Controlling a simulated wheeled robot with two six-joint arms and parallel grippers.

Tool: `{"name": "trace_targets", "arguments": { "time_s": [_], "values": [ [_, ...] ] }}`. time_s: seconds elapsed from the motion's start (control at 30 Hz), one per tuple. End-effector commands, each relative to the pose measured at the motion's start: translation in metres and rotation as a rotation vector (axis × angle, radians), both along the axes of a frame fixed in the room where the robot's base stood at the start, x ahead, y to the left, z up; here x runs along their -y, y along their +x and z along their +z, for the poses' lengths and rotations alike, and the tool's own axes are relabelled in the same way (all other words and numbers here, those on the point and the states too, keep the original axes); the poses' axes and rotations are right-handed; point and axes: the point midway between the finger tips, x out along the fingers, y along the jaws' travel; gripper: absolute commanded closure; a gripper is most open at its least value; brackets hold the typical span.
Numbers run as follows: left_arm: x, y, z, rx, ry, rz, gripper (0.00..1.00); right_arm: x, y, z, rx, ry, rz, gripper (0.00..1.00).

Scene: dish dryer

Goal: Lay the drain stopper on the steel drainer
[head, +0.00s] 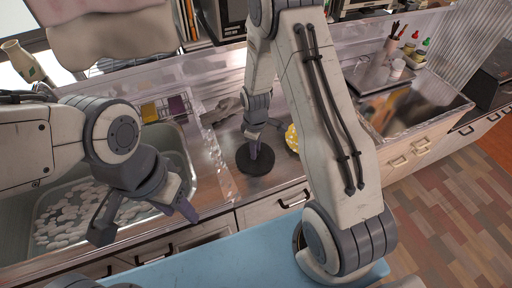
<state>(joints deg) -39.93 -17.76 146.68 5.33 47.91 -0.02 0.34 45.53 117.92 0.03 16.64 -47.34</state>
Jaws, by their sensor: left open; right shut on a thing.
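The drain stopper looks to be the round black disc (266,165) low over the counter to the right of the sink. My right gripper (253,150) points down at its middle and is shut on it; its grip is small in the picture. I cannot tell whether the disc touches the surface below. A shiny steel surface (209,160) lies between the sink and the disc; it may be the steel drainer, but its limits are unclear. My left gripper (146,215) is open and empty over the near part of the sink.
The steel sink (183,150) holds many pale pebble-like pieces. A yellow spotted item (291,138) lies just right of the disc, partly behind my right arm. A grey crumpled item (222,110) lies behind the disc. Bottles (411,45) stand at the far right.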

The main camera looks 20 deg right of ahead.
Motion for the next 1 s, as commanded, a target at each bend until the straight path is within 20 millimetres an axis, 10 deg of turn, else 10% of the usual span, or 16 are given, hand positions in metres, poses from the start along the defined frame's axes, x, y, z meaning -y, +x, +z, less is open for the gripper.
{"name": "trace_targets", "arguments": {
  "time_s": [0.37,0.4,0.47,1.0],
  "values": [
    [0.0,0.0,-0.003,0.0,0.0,0.0,0.5,0.0,0.0,-0.005,0.003,0.0,-0.001,1.0],
    [0.0,0.0,-0.002,0.0,0.0,0.0,0.5,0.0,0.001,-0.005,0.003,0.0,-0.001,0.62],
    [0.0,0.0,-0.002,0.0,0.0,0.0,0.5,0.0,0.0,-0.004,0.003,0.0,-0.001,0.4],
    [0.0,0.0,-0.004,0.0,0.0,0.0,0.5,0.0,0.002,0.019,0.007,0.0,0.0,0.4]
  ]
}}
